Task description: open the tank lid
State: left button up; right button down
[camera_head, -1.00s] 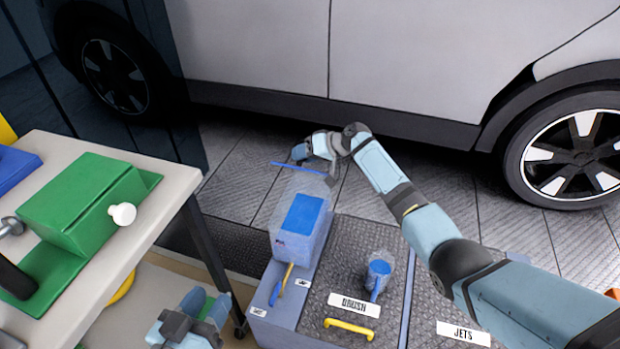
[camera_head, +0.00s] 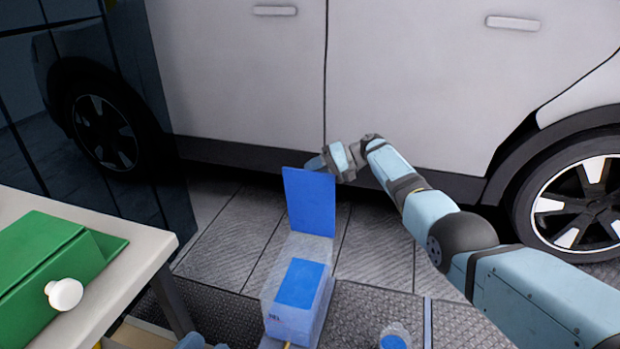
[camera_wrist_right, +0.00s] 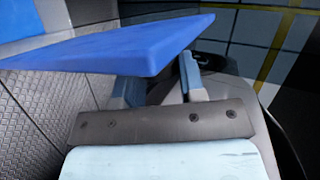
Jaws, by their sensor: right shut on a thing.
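The tank (camera_head: 288,324) is a pale, see-through box at the bottom centre of the head view, with a blue rectangle on its upper face. Its blue flat lid (camera_head: 310,205) stands up, roughly upright, at the tank's far end. My right gripper (camera_head: 322,164) is at the lid's top right edge, shut on the lid. In the right wrist view the lid (camera_wrist_right: 120,45) crosses the top as a blue slab at the fingers (camera_wrist_right: 160,88); the exact contact is partly hidden. Only a sliver of my left gripper (camera_head: 195,342) shows at the bottom edge; its fingers are hidden.
A blue cup (camera_head: 395,338) stands right of the tank, cut by the frame. A green box with a white knob (camera_head: 64,294) is on the table (camera_head: 150,240) at left. The white car (camera_head: 420,90) stands behind. Floor tiles between tank and car are clear.

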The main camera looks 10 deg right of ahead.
dwell(0.4)
jog(key=c, duration=0.8)
grip_release()
jog(key=shift+o, duration=0.2)
jog(key=shift+d, duration=0.1)
pick_arm(q)
jog(key=shift+s+a+r+n+t+p, duration=0.15)
jog(key=shift+r+t+p, duration=0.4)
jog(key=shift+r+p, duration=0.7)
jog(key=shift+a+r+n+t+p, duration=0.15)
jog(key=shift+r+t+p, duration=0.5)
jog(key=shift+r, duration=0.95)
pick_arm(e)
jog(key=v, duration=1.3)
jog(key=shift+d, duration=0.3)
